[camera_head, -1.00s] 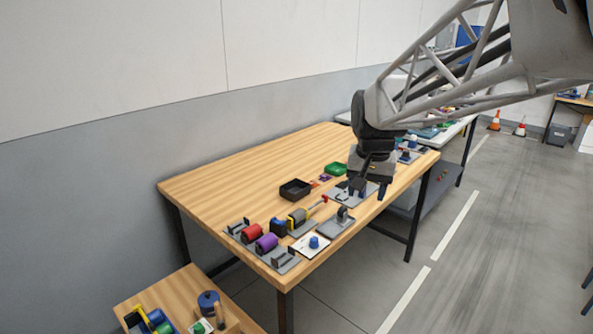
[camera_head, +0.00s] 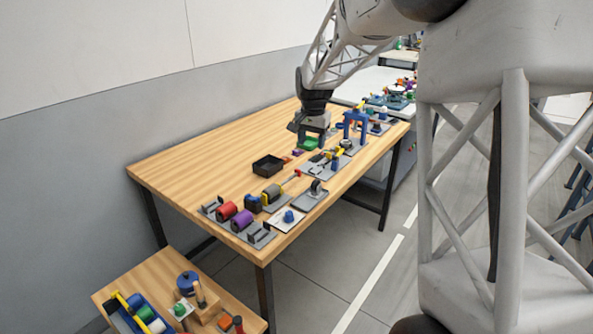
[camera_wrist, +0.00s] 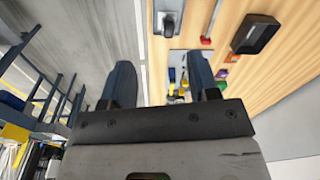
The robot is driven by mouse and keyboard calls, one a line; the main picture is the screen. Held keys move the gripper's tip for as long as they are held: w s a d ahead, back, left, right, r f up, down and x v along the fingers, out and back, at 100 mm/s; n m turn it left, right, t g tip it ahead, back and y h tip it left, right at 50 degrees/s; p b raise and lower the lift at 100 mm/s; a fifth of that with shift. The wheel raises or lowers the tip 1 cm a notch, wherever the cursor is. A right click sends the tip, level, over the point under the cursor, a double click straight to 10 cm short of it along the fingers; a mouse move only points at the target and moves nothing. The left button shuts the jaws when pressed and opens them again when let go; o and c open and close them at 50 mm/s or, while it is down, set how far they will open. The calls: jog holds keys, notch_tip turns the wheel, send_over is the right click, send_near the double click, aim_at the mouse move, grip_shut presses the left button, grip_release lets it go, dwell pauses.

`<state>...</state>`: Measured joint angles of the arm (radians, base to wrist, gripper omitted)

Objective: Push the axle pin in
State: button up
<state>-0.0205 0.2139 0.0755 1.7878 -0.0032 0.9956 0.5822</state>
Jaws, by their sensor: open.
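The axle pin is too small to single out with certainty. A thin rod with a red end (camera_head: 292,177) sticks out beside a grey and yellow roller (camera_head: 271,194) on the wooden table (camera_head: 190,165); it may be the pin. A red part in the wrist view (camera_wrist: 206,40) may be the same red end.
A black tray (camera_head: 268,165) stands mid-table. A red roller (camera_head: 226,210) and a purple roller (camera_head: 242,219) sit at the near end. A blue frame (camera_head: 355,124) stands right of my gripper. A lower bench (camera_head: 110,300) holds more parts. The table's left half is clear.

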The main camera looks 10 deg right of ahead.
aim_at(298, 169)
jog(key=w+f+m, duration=0.1)
jog(key=w+f, duration=0.3)
jog(key=w, duration=0.2)
jog(key=w+a+f, duration=0.1)
jog(key=w+f, duration=0.4)
jog(key=w, duration=0.1)
jog(key=w+f+m, duration=0.1)
jog(key=w+f, duration=0.4)
jog(key=w, duration=0.1)
jog(key=shift+w+a+m+g, duration=0.2)
jog(key=shift+a+m+g, duration=0.1)
jog(key=shift+g, duration=0.1)
jog(key=shift+f, duration=0.1)
jog(key=shift+f, duration=3.85)
grip_shut()
